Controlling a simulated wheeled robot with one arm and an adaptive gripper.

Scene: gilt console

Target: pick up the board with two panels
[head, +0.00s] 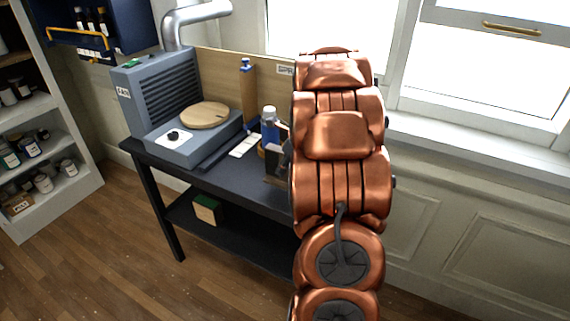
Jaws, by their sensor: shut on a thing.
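My copper arm fills the right middle of the head view and hides the right part of the dark table. My gripper is hidden behind it, so its jaws and anything between them do not show. A small upright piece with a dark lower part and a paler upper part (275,164) shows at the arm's left edge, above the tabletop. It may be the board with two panels, but it is partly covered and too small to tell. I cannot see whether it touches the table.
On the dark table (262,196) stand a grey louvred unit (155,95) with a round wooden disc (205,115), a blue-and-wood post (248,95) and a blue bottle (269,128). A green-and-wood block (207,210) lies on the lower shelf. Jar shelves (50,150) stand left.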

